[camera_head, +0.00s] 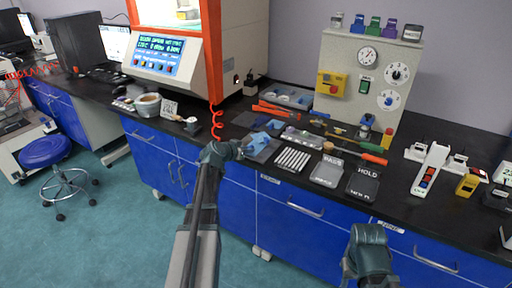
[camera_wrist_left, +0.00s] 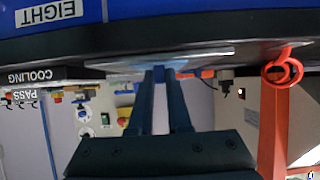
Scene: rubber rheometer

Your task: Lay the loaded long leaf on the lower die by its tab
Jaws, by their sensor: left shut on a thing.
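My left gripper (camera_head: 238,149) is at the front edge of the bench, left of a dark flat sheet with a blue piece (camera_head: 257,141) on it. In the left wrist view the fingers (camera_wrist_left: 167,75) are close together, with the edge of a thin pale sheet (camera_wrist_left: 120,64) at their tips. It looks like the long leaf; its load cannot be made out. The rheometer (camera_head: 185,57) stands at the back left with a lit opening (camera_head: 178,12); I cannot make out the lower die. My right gripper (camera_head: 369,262) hangs in front of the drawers, its fingers unclear.
A red coiled cord (camera_head: 216,122) hangs beside the rheometer. Silver rods (camera_head: 292,160), a PASS tray (camera_head: 328,171) and a HOLD tray (camera_head: 364,182) lie right of the left gripper. A beige panel with dials (camera_head: 365,78) stands behind. A cup (camera_head: 147,104) is to the left.

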